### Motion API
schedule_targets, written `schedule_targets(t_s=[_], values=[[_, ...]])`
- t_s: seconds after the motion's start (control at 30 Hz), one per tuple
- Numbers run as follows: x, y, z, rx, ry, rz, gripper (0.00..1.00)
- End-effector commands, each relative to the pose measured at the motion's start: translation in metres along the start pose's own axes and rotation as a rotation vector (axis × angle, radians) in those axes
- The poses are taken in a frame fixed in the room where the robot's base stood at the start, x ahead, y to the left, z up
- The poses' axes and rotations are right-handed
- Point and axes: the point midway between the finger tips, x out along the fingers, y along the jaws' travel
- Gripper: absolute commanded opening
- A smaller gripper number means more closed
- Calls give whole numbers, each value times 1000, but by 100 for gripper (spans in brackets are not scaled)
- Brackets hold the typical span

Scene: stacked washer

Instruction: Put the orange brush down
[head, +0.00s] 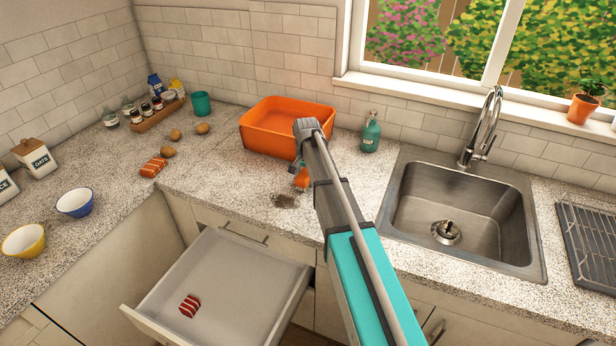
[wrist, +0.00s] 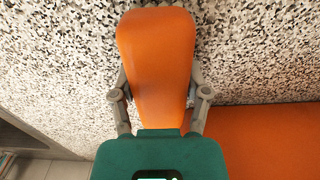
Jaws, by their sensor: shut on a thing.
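The orange brush (wrist: 158,60) fills the middle of the wrist view, held between the two grey fingers of my gripper (wrist: 161,88). My gripper is shut on it. In the head view only a small part of the orange brush (head: 302,181) shows beside my arm, over the counter in front of the orange basin. My arm hides most of my gripper there. I cannot tell whether the brush touches the counter (head: 225,183).
The orange basin (head: 262,132) stands behind the brush. A soap bottle (head: 370,133) and the sink (head: 458,225) are to the right. An open drawer (head: 235,270) juts out below. Counter left of the brush is clear.

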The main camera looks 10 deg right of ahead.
Motion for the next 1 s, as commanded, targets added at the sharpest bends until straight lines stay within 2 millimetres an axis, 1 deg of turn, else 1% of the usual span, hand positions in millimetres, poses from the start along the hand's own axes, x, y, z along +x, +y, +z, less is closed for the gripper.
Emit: schedule_targets(t_s=[0.07,0.1,0.17,0.2,0.27,0.73,1.0], values=[[3,0,0,0,0,0,12],[2,0,0,0,0,0,66],[2,0,0,0,0,0,77],[2,0,0,0,0,0,84],[2,0,0,0,0,0,95],[1,0,0,-1,0,0,95],[-9,0,0,-1,0,0,95]])
